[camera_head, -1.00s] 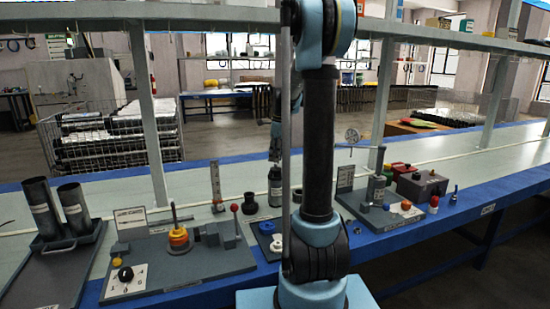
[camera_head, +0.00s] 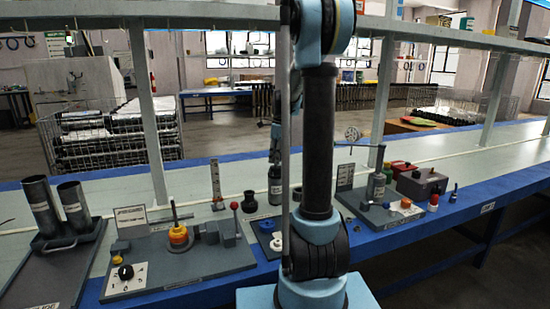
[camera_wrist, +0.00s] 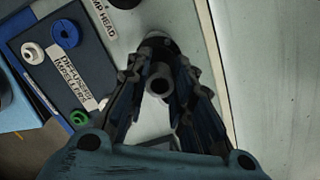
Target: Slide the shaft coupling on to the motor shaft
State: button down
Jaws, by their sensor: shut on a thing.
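In the wrist view my gripper (camera_wrist: 160,78) is shut on a small grey hollow cylinder (camera_wrist: 161,71), seen end-on with a dark bore; it looks like the shaft coupling. The fingers press on its left and right sides. A dark round part beyond it is partly hidden by the fingertips. In the head view my arm hides most of the gripper and the held piece. A grey upright cylinder (camera_head: 376,187) stands on the right board, beside a dial gauge (camera_head: 352,133). I cannot tell for sure which part is the motor shaft.
A board with a white ring (camera_wrist: 33,52), a blue ring (camera_wrist: 65,33) and a green piece (camera_wrist: 79,117) lies left in the wrist view. Two grey tubes (camera_head: 42,205) stand in a tray.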

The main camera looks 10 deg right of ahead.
jog(key=shift+f, duration=0.5)
jog(key=c, duration=1.3)
grip_release()
jog(key=r, duration=0.4)
jog(key=d+r, duration=0.1)
jog(key=r, duration=0.6)
jog(key=shift+s+d+r, duration=0.15)
jog(key=shift+s+r, duration=0.05)
jog(key=shift+r, duration=0.15)
